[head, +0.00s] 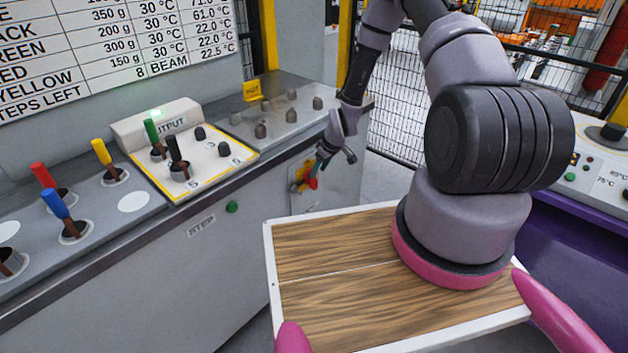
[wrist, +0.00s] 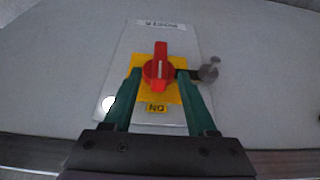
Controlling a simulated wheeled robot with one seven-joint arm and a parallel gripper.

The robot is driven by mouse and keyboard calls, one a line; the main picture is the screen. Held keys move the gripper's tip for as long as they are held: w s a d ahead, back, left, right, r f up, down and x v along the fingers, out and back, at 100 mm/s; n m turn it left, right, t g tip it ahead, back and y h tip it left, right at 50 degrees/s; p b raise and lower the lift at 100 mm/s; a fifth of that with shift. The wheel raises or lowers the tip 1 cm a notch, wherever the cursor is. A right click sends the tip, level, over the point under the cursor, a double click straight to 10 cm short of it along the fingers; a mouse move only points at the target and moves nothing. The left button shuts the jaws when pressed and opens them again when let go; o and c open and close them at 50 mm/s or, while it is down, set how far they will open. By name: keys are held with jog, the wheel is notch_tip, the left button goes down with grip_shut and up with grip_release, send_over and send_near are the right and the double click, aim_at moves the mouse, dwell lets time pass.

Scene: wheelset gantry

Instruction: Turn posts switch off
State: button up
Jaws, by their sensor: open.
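The posts switch is a red rotary handle (wrist: 160,66) on a yellow square plate (wrist: 146,92), fixed to a pale panel (wrist: 125,60) on the cabinet front. In the wrist view the handle stands along the picture's vertical, and an upside-down "ON" label (wrist: 157,108) sits below it. In the head view the red handle (head: 313,183) is partly hidden by my gripper (head: 325,160). In the wrist view the two green fingers of my gripper (wrist: 160,74) are open, one on each side of the handle. Contact with the handle cannot be told.
A grey metal piece (wrist: 208,72) sticks out just right of the switch. A green STEP button (head: 232,207) is on the same cabinet front. Several coloured levers stand on the bench top above, including a yellow one (head: 102,152). A mesh fence (head: 395,120) stands behind my arm.

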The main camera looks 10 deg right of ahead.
aim_at(314, 180)
jog(key=x, duration=0.6)
jog(key=shift+w+a+f, duration=0.1)
jog(key=shift+f, duration=0.25)
grip_shut()
dwell(1.1)
